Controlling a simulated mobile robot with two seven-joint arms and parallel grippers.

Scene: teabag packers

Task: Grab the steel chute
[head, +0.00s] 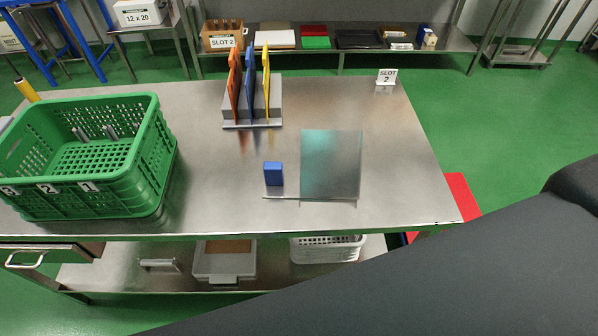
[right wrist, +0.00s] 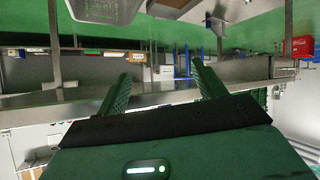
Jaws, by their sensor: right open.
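A flat, shiny steel-looking panel (head: 331,165) stands on the front right part of the steel table, with a small blue block (head: 273,174) at its left. It may be the steel chute; I cannot tell for certain. Two small grey pieces (head: 110,131) show inside the green crate (head: 150,165) at the left. My right gripper (right wrist: 160,68) shows in the right wrist view with its two fingers apart and nothing between them. No chute can be made out between or touching the fingers. My left gripper is not in view.
A rack of orange, blue and yellow dividers (head: 252,104) stands at the table's back. The steel table top (head: 405,150) is clear on the right. A white basket (head: 328,249) sits on the lower shelf.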

